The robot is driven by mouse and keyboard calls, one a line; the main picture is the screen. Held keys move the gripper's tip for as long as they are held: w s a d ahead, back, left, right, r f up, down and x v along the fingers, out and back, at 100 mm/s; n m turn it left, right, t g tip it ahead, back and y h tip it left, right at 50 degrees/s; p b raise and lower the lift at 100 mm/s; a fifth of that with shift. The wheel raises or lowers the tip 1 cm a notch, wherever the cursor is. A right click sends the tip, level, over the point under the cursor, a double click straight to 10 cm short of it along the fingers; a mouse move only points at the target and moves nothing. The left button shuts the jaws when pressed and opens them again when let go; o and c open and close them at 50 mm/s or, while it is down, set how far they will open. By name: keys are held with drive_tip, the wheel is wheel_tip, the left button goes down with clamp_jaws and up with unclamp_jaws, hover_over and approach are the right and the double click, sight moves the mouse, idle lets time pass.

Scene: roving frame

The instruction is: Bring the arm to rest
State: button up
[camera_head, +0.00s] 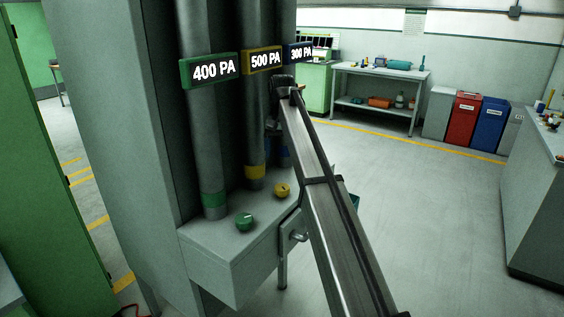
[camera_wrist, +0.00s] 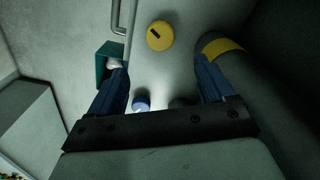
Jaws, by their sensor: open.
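My gripper (camera_wrist: 160,68) is open, with its two blue fingers wide apart and nothing held between them in the wrist view. My arm reaches forward over the grey ledge (camera_head: 215,243) of a pipe station in the head view, and its link hides much of the gripper there. A yellow knob (camera_head: 282,190) and a green knob (camera_head: 244,221) sit on the ledge. The yellow knob (camera_wrist: 159,35) lies beyond the fingertips in the wrist view. A blue knob (camera_wrist: 141,103) shows between the fingers near the palm.
Vertical pipes with a 400 PA sign (camera_head: 212,70), a 500 PA sign (camera_head: 262,60) and a 300 PA sign (camera_head: 299,53) stand close to my arm. A handle (camera_wrist: 118,18) juts from the ledge's front. Open floor (camera_head: 430,210) lies right, before a workbench (camera_head: 380,72) and bins (camera_head: 463,118).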

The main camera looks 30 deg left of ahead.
drive_tip(key=shift+r, duration=0.5)
drive_tip(key=shift+f, duration=0.1)
drive_tip(key=w+d+f+m, duration=0.1)
drive_tip(key=w+d+f, duration=0.2)
drive_tip(key=d+f, duration=1.05)
drive_tip(key=w+d+f+m, duration=0.1)
drive_tip(key=w+d+f, duration=0.2)
drive_tip(key=d+f, duration=1.1)
drive_tip(key=s+d+f+m, duration=0.1)
drive_tip(key=s+d+f, duration=0.2)
drive_tip(key=d+f, duration=0.35)
drive_tip(key=s+d+f, duration=0.3)
drive_tip(key=d, duration=0.7)
drive_tip(key=s+d+f+m, duration=0.1)
drive_tip(key=s+d+f, duration=0.3)
drive_tip(key=d, duration=0.5)
drive_tip(key=s+d+f+m, duration=0.1)
drive_tip(key=s+d+f, duration=0.9)
drive_tip(key=d, duration=0.4)
drive_tip(key=s+f+g, duration=0.3)
drive_tip(key=s+f, duration=0.6)
drive_tip(key=s, duration=0.6)
drive_tip(key=s+f+g, duration=0.3)
drive_tip(key=s+f, duration=0.7)
drive_tip(key=s, duration=0.5)
drive_tip(key=shift+s+a+f+g, duration=0.2)
drive_tip(key=shift+a+g, duration=0.05)
drive_tip(key=shift+g, duration=0.15)
